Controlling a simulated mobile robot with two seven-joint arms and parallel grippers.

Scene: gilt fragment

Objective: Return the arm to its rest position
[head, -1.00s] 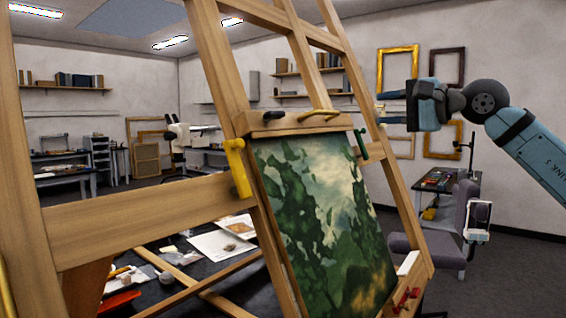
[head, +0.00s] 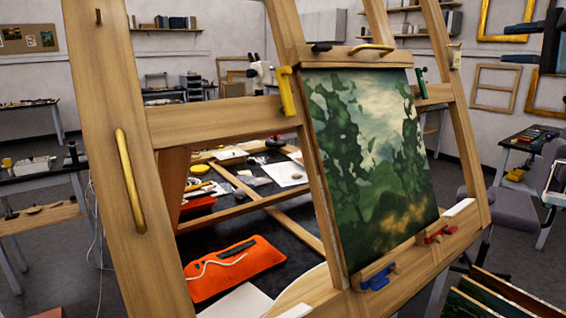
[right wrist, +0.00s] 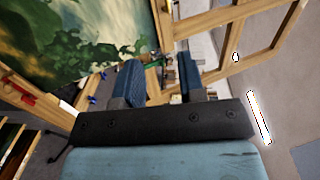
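My right gripper (head: 505,44) is at the upper right edge of the head view, its dark blue fingers pointing left with a gap between them. In the right wrist view the two fingers (right wrist: 160,80) stand apart with nothing between them. The gripper is clear of the wooden easel (head: 220,122) in the head view. A green landscape painting (head: 365,165) rests on the easel; part of it also shows in the right wrist view (right wrist: 80,40). Most of my right arm is outside the head view. My left gripper is not in view.
The easel holds a yellow clamp (head: 287,92), a green clamp (head: 420,82), a blue clamp (head: 377,278) and a red clamp (head: 440,234). Behind it is a dark table with an orange pouch (head: 235,268). A grey chair (head: 505,212) stands at right. Framed panels (head: 500,300) lean at lower right.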

